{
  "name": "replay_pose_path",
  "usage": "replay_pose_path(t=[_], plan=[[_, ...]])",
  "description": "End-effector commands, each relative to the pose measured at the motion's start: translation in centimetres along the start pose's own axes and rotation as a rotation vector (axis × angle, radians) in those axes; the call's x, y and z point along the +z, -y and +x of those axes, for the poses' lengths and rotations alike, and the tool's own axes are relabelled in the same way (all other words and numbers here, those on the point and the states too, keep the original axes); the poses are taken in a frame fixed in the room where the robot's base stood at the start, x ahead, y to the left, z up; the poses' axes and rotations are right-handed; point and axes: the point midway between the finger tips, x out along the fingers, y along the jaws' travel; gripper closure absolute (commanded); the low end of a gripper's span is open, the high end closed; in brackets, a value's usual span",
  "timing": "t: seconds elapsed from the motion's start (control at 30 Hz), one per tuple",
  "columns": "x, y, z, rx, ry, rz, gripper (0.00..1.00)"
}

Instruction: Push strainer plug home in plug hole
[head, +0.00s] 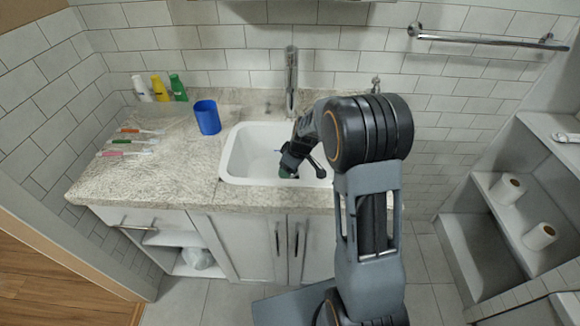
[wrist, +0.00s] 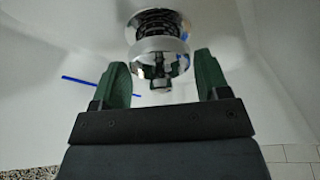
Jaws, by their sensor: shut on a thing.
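The white sink (head: 240,150) is set in the stone counter. My gripper (head: 288,174) reaches down into it, near its front edge. The plug is in line with the plug hole (wrist: 158,22), which has a bright metal rim around a dark inside. I cannot tell how far the plug sits in the hole. My arm and gripper hide the plug and the hole in the head view.
The tap (head: 291,80) stands behind the sink. A blue cup (head: 207,117) is left of it, with several toothbrushes (head: 130,141) and bottles (head: 160,88) farther left. A thin blue object (wrist: 80,80) shows behind the fingers. Shelves with paper rolls (head: 508,187) are at right.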

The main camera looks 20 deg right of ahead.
Motion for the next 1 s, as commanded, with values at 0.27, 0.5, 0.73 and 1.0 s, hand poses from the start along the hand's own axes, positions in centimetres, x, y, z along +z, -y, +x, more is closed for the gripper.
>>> replay_pose_path(t=[0.27,0.5,0.73,1.0], plan=[[0.2,0.0,0.7,0.0,0.0,0.0,0.55],[0.4,0.0,1.3,0.0,0.0,0.0,0.55],[0.4,0.0,1.4,0.0,0.0,0.0,0.21],[0.4,0.0,1.4,0.0,0.0,0.0,0.01]])
